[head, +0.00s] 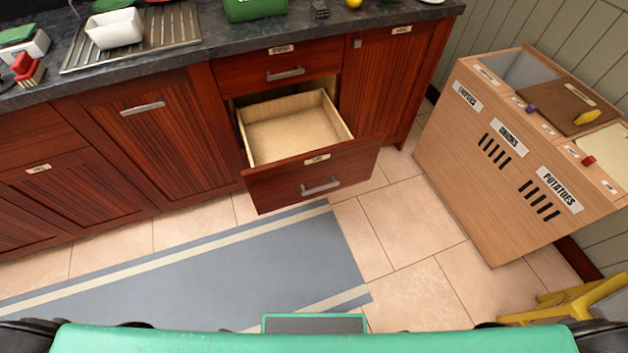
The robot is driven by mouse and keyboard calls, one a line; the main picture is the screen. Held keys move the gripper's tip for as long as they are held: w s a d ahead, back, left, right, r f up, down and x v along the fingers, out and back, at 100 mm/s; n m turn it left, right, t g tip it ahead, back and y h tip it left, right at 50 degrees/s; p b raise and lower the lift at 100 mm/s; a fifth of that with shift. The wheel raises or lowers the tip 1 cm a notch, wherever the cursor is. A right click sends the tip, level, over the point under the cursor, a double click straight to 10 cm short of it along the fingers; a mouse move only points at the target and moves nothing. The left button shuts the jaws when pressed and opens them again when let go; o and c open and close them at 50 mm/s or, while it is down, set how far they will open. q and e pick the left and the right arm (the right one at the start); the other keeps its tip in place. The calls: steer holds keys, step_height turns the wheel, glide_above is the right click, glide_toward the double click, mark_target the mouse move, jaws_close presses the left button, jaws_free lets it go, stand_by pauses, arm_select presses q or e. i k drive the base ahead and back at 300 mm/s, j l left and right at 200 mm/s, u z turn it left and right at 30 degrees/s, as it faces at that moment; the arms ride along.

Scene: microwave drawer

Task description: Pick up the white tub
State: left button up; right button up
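A white tub (115,29) sits upright on the ribbed metal draining board (186,38) at the upper left, on the dark countertop. It looks like a small rectangular tub with rounded corners. Neither of my grippers shows in the head view, so I cannot see whether they hold anything. No gripper is near the tub.
An empty wooden drawer (315,178) stands open below the counter. A red brush (27,69) lies left of the draining board; a green container (254,8) stands right of it. A wooden vegetable bin (455,150) and yellow stool (570,303) are at right. The floor mat (200,270) is clear.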

mark_target(119, 29)
steer(key=u, duration=1.5)
steer(key=i+j+z, duration=0.1)
steer(key=z, duration=0.25)
steer(key=i+j+z, duration=0.15)
steer(key=z, duration=0.2)
steer(key=i+j+z, duration=0.15)
steer(key=z, duration=0.2)
